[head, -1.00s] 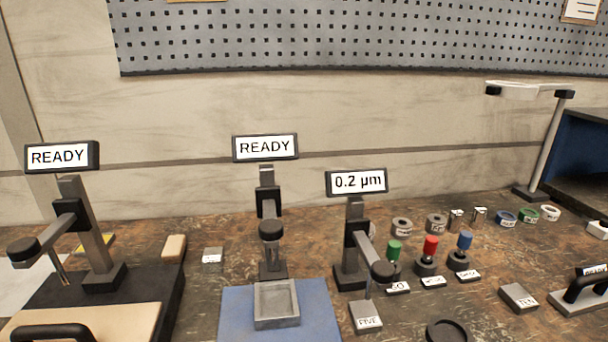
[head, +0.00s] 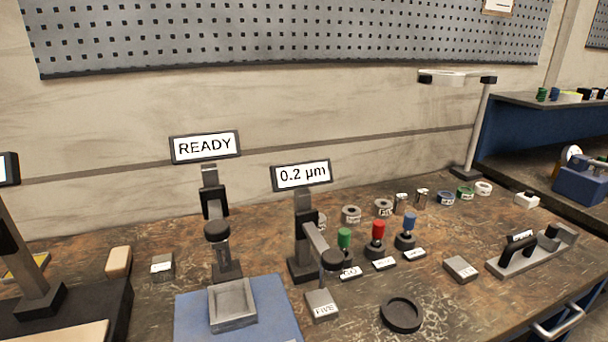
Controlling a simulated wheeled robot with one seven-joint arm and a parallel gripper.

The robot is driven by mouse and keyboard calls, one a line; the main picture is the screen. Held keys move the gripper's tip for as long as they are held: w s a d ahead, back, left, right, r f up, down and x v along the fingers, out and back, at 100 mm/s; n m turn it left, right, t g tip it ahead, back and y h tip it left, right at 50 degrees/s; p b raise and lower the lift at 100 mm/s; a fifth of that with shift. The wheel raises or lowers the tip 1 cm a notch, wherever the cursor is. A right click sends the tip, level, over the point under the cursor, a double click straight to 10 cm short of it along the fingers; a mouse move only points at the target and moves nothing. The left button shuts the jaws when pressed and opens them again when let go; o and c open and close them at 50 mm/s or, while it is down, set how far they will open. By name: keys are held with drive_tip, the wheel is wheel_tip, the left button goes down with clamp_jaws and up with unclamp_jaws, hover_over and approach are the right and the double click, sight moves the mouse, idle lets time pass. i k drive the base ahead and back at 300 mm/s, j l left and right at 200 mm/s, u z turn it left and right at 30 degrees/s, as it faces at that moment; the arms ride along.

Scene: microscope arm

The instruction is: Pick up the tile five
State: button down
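The tile five (head: 321,305) is a small grey block with a white label reading "FIVE" on its front part. It lies on the brown bench, beneath the probe arm of the gauge stand (head: 304,235) whose display (head: 301,176) reads "0.2 µm". Whether the probe tip touches the tile is too small to tell. My gripper is not in view.
A blue mat (head: 190,322) with a grey square tray (head: 232,309) lies left of the tile. A black round dish (head: 401,314) stands to its right. Green (head: 344,239), red (head: 378,231) and blue (head: 409,222) knobs stand behind. Another grey tile (head: 461,268) lies farther right.

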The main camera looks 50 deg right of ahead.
sight(320, 305)
drive_tip(key=k+l, duration=1.15)
drive_tip(key=k, duration=0.15)
drive_tip(key=i+l+u, duration=0.05)
drive_tip(key=l, duration=0.05)
